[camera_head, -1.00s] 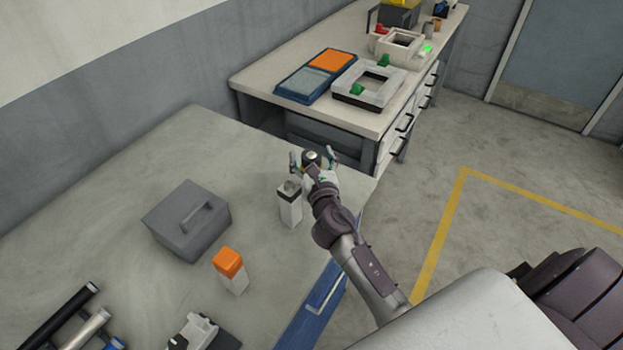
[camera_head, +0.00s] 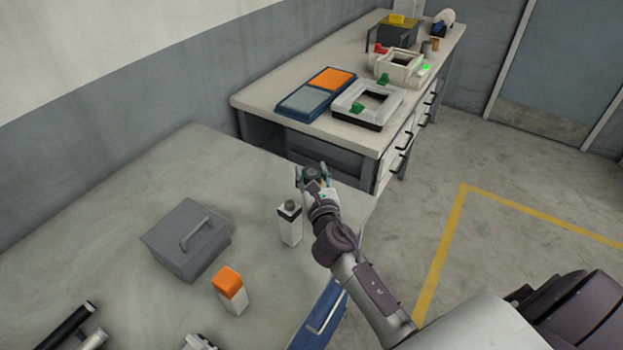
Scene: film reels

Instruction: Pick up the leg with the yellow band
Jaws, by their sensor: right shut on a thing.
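My right gripper (camera_head: 312,176) is at the far right part of the near table, shut on a small upright leg with a dark round top (camera_head: 313,171). The fingers hide most of this leg, and its band cannot be made out now. A white leg with a black band and a grey knob (camera_head: 290,224) stands just left of the gripper, apart from it. A white leg with an orange top (camera_head: 231,290) stands nearer the front. My left gripper is out of view.
A grey box with a handle (camera_head: 188,240) stands left on the near table (camera_head: 130,210). A blue case (camera_head: 321,316) is at its right edge. Dark and silver tubes (camera_head: 68,326) lie front left. A back workbench (camera_head: 265,98) carries trays and a white frame (camera_head: 369,101).

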